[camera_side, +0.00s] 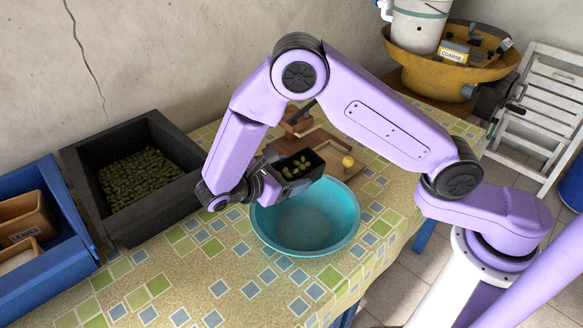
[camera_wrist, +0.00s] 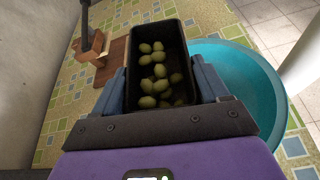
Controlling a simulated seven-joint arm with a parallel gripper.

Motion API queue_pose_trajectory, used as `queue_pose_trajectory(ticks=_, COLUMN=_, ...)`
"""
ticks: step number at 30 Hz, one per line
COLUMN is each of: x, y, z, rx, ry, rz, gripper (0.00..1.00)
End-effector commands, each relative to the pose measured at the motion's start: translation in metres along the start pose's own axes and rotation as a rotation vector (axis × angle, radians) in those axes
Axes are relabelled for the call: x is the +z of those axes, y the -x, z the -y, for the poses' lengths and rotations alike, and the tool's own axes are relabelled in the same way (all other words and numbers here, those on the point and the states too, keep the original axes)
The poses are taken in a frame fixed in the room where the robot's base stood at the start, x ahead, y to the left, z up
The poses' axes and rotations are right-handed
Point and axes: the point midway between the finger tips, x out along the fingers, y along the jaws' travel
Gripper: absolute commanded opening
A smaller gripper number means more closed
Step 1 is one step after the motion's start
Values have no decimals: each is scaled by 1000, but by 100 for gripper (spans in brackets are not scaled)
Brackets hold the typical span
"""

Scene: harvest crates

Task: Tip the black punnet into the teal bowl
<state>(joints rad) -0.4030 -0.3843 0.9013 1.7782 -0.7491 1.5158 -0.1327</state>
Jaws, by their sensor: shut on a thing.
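The black punnet (camera_side: 306,180) is above the far rim of the teal bowl (camera_side: 309,241) in the side view. It looks close to level there. In the wrist view the punnet (camera_wrist: 183,36) holds several green olives (camera_wrist: 160,72). My gripper (camera_side: 268,178) is shut on the punnet, with a finger on each side in the wrist view (camera_wrist: 160,83). In the side view the bowl's visible inside looks empty. In the wrist view the bowl (camera_wrist: 235,62) is partly hidden behind the punnet and the gripper.
A dark crate (camera_side: 188,196) full of olives stands to the left. A blue crate (camera_side: 71,226) holds brown boxes. A wooden device (camera_side: 301,124) and a small yellow item (camera_side: 348,162) sit behind the bowl. The tiled tablecloth (camera_side: 225,270) is clear in front.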

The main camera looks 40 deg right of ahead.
Motion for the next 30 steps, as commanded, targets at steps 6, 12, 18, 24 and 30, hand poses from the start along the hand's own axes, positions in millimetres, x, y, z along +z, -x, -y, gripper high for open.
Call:
queue_pose_trajectory(ticks=6, x=-10, y=-4, z=2, rx=81, ry=-189, rz=1, gripper=44)
queue_pose_trajectory(ticks=12, x=-20, y=-9, z=5, rx=153, ry=-358, rz=0, gripper=44)
queue_pose_trajectory(ticks=18, x=-30, y=-13, z=9, rx=223, ry=-527, rz=1, gripper=44)
queue_pose_trajectory(ticks=24, x=-37, y=-16, z=14, rx=292, ry=-693, rz=0, gripper=44)
queue_pose_trajectory(ticks=30, x=-42, y=-17, z=16, rx=340, ry=-814, rz=-1, gripper=44)
